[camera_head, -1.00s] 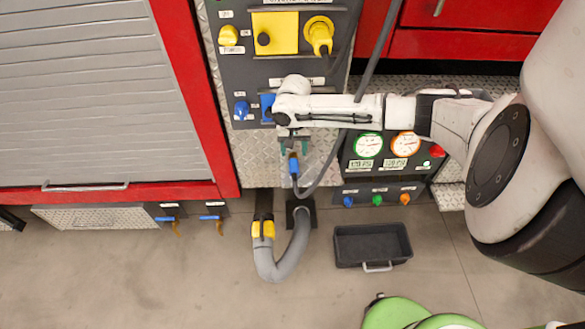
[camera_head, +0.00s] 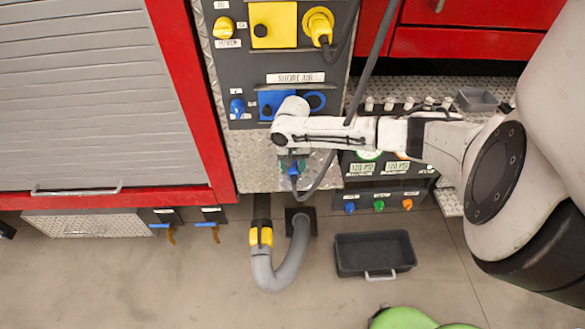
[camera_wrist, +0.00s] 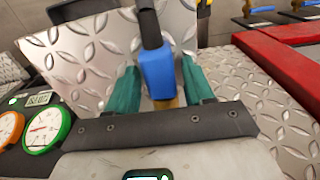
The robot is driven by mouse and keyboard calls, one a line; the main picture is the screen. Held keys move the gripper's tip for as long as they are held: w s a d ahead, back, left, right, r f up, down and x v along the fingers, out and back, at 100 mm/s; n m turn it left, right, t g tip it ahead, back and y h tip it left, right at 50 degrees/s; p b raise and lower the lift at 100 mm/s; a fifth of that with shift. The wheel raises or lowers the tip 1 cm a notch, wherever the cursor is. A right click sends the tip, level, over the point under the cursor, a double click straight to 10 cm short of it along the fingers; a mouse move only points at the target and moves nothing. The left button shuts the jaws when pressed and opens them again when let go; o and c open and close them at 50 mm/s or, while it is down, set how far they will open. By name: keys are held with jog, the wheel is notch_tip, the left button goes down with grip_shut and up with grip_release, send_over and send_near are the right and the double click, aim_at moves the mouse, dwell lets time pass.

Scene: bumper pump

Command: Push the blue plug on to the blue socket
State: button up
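The blue plug (camera_head: 293,169), on a dark cable, is between the green fingers of my gripper (camera_head: 292,157) in the head view. On the dark panel, under the "SHORE AIR" label, a blue ring (camera_head: 316,101) looks like the blue socket. A blue square plate (camera_head: 267,98) is left of it, partly hidden by my wrist. The plug is below the ring, apart from it.
Above are a yellow plate (camera_head: 285,22) and a yellow fitting (camera_head: 319,25) with a cable. A blue knob (camera_head: 237,107) is at left. A thick dark cable crosses behind my arm. Below right is a gauge box (camera_head: 385,190). A black tray (camera_head: 372,253) and grey hose (camera_head: 285,271) are on the floor.

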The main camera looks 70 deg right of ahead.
jog(key=c, duration=0.7)
jog(key=shift+r+p, duration=3.05)
jog(key=shift+p, duration=0.65)
